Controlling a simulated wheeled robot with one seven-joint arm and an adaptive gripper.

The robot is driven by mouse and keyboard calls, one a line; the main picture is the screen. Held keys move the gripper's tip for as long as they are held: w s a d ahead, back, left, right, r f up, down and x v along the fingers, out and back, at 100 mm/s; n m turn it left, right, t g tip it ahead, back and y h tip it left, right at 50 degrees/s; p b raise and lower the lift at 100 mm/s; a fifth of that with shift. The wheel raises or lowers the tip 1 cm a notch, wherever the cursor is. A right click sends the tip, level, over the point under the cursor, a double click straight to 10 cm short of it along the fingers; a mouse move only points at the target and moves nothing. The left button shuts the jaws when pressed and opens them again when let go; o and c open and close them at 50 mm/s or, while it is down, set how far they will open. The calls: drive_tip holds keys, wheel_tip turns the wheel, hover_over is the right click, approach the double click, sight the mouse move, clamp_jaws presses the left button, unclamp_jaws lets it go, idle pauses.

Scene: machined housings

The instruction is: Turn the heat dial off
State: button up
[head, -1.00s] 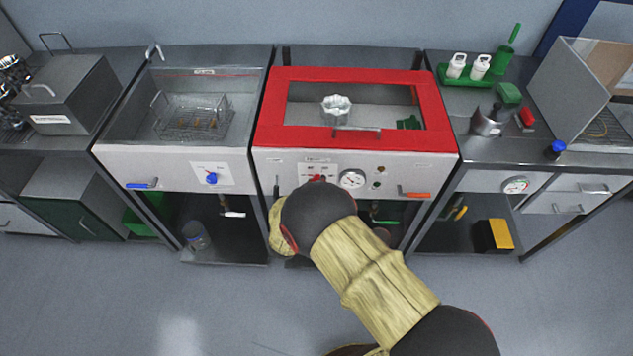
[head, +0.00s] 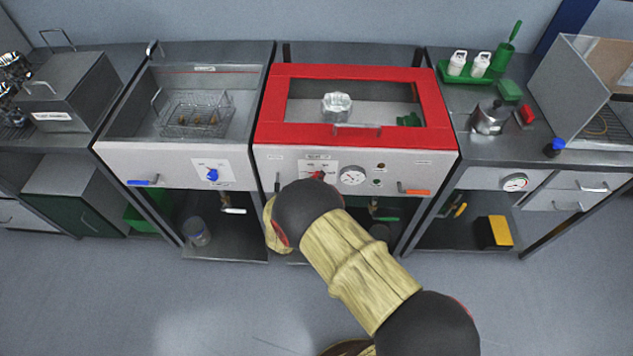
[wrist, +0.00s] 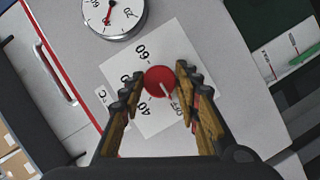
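The red heat dial (wrist: 160,81) is on a white scale plate (wrist: 118,72) marked 60, 40 and OFF in the wrist view. Its white pointer line points to the lower right, towards the OFF mark. My gripper (wrist: 161,76) is around the dial, one finger on each side, with slight gaps seeming to show between the fingers and the dial. In the head view the dial (head: 317,175) is a small red spot on the front of the red-lidded bath (head: 436,110). My wrist covers the area just below it, and the fingers are hidden there.
A round gauge (head: 352,175) is right of the dial, with an orange handle (head: 414,191) further right. The left bath has a blue dial (head: 212,175) and a blue handle (head: 142,183). Open floor (head: 120,300) lies in front.

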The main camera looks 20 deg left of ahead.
drive_tip(key=o, duration=0.4)
drive_tip(key=shift+s, duration=0.1)
drive_tip(key=v, duration=1.1)
drive_tip(key=shift+s+a+r, duration=0.1)
drive_tip(key=shift+s, duration=0.25)
